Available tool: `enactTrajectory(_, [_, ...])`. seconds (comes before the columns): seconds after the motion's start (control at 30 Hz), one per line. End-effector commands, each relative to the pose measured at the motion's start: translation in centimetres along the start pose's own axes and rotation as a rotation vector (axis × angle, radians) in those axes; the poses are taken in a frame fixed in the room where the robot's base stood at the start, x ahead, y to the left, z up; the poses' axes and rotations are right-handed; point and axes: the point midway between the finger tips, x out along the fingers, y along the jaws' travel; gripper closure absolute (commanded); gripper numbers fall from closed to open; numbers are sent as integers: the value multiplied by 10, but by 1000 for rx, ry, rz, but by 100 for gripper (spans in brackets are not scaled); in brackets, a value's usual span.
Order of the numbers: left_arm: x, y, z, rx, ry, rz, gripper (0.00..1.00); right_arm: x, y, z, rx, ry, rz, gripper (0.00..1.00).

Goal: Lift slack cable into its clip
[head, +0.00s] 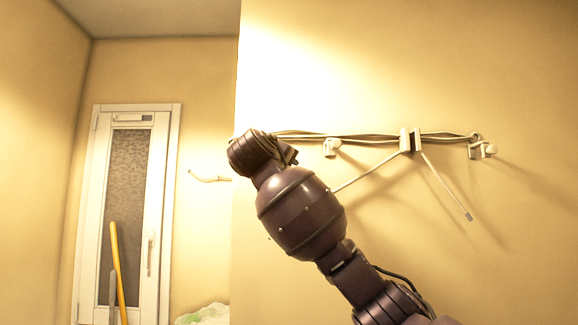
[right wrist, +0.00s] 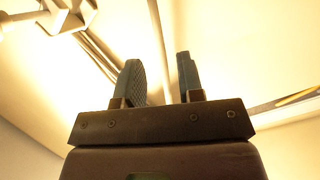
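Pale cables (head: 370,138) run along the wall in a bundle. A slack cable (head: 370,178) slopes up from behind my right arm to the middle clip (head: 405,140), and a loose end (head: 447,190) hangs down to its right. Another white clip (head: 331,147) sits left of it and one (head: 483,150) to the right. In the right wrist view my right gripper (right wrist: 158,60) is open, with a pale cable (right wrist: 157,30) running between its two fingers, apparently not pinched. A white clip (right wrist: 68,12) shows at upper left there. In the head view my right wrist hides the fingers. My left gripper is out of view.
A white-framed window (head: 128,200) stands at left, with a yellow pole (head: 117,265) before it. A wall corner lies left of my right wrist. A short cable piece (head: 208,179) shows on the far wall. The wall below the clips at right is clear.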

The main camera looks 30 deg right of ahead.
Motion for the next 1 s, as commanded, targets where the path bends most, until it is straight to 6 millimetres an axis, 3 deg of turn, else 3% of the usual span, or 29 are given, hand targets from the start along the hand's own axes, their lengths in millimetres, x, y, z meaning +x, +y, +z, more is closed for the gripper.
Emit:
enactTrajectory(0.23, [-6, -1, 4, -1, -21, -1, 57, 25, 1, 0, 0, 0, 0, 65])
enactTrajectory(0.6, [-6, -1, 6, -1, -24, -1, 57, 29, 0, 0, 1, 1, 0, 65])
enactTrajectory(0.83, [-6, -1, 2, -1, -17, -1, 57, 29, 0, 0, 1, 1, 0, 99])
enactTrajectory(1.0, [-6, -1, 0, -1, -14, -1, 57, 29, 0, 0, 1, 1, 0, 100])
